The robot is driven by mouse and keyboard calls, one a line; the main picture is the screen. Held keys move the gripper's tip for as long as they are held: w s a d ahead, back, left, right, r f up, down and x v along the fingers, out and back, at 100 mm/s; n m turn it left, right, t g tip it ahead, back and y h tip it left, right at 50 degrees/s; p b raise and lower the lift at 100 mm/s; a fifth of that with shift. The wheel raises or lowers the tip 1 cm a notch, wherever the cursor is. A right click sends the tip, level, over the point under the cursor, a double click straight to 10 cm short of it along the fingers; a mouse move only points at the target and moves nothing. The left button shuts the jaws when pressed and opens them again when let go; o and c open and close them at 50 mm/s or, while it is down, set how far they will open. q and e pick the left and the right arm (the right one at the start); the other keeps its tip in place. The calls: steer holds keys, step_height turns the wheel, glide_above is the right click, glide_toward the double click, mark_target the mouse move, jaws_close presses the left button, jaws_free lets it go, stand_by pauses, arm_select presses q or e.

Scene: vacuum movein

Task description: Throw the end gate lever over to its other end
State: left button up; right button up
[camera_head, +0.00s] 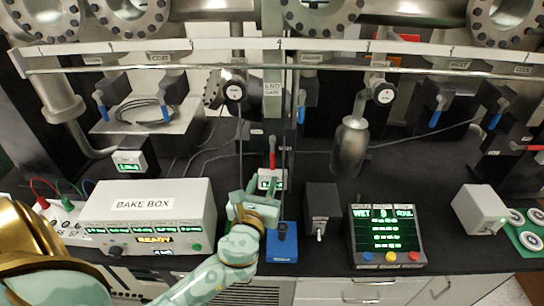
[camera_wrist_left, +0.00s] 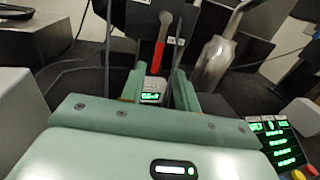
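The end gate lever (camera_head: 272,158) is a red handle below the grey END GATE post (camera_head: 272,90). It stands roughly upright, above a small white box with a green display (camera_head: 271,180). In the left wrist view the red lever (camera_wrist_left: 162,42) shows straight ahead, a little above the gap between my fingers. I see no contact with the lever. My right gripper is not in view.
The white bake box (camera_head: 150,205) stands left of my left arm. A blue-based block (camera_head: 282,245), a dark switch box (camera_head: 321,212) and a display console (camera_head: 385,240) stand to the right. A metal rail (camera_head: 400,79) crosses behind, and a grey flask (camera_head: 350,148) hangs right of the lever.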

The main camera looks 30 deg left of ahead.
mark_target(272, 158)
arm_select(q)
steer(key=x, duration=1.1)
steer(key=shift+f+b, duration=0.1)
steer(key=shift+b, duration=0.3)
steer(key=shift+s, duration=0.1)
jaws_close()
